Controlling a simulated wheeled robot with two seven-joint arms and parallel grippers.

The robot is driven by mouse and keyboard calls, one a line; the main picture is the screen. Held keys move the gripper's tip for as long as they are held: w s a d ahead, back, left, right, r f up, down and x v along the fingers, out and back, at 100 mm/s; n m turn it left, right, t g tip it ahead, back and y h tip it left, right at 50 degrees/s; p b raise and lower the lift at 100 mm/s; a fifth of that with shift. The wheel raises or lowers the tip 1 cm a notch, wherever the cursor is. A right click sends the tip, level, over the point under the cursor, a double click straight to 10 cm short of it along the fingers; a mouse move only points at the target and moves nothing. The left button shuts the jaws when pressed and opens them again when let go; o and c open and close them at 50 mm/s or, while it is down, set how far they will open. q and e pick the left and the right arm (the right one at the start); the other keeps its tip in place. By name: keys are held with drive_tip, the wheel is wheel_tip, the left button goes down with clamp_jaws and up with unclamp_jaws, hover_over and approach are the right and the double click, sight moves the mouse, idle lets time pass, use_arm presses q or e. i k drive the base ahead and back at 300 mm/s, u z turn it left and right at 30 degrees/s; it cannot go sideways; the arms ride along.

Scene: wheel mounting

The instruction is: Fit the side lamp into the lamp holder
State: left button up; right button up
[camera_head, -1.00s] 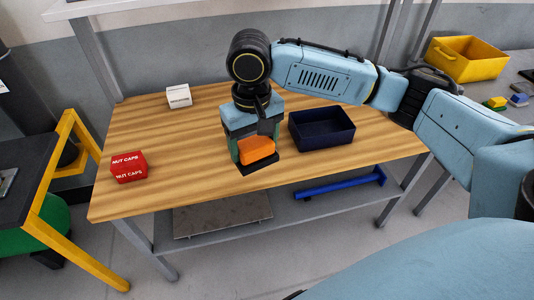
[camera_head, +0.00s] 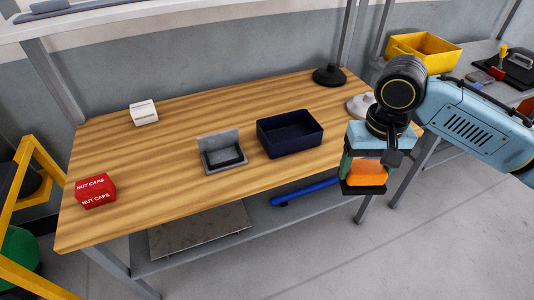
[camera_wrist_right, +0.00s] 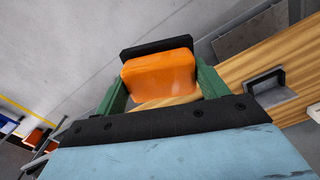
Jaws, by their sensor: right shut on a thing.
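The side lamp (camera_head: 368,174) is an orange block on a black base, held in my right gripper (camera_head: 365,170) beyond the right front edge of the table. In the right wrist view the lamp (camera_wrist_right: 160,73) sits between the two green fingers, its black base on the far side. The lamp holder (camera_head: 221,152), a grey bracket with a dark recess, stands on the middle of the table, left of the gripper and well apart from it. It also shows at the right of the right wrist view (camera_wrist_right: 270,92). My left gripper is out of view.
A dark blue bin (camera_head: 290,133) stands between the holder and my right gripper. A red nut caps box (camera_head: 95,190) and a white box (camera_head: 144,113) are on the table's left side. A black round-based object (camera_head: 329,75) stands at the back right. The table front is clear.

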sight(221, 151)
drive_tip(key=z, duration=0.1)
drive_tip(key=i, duration=0.95)
drive_tip(key=u, duration=1.35)
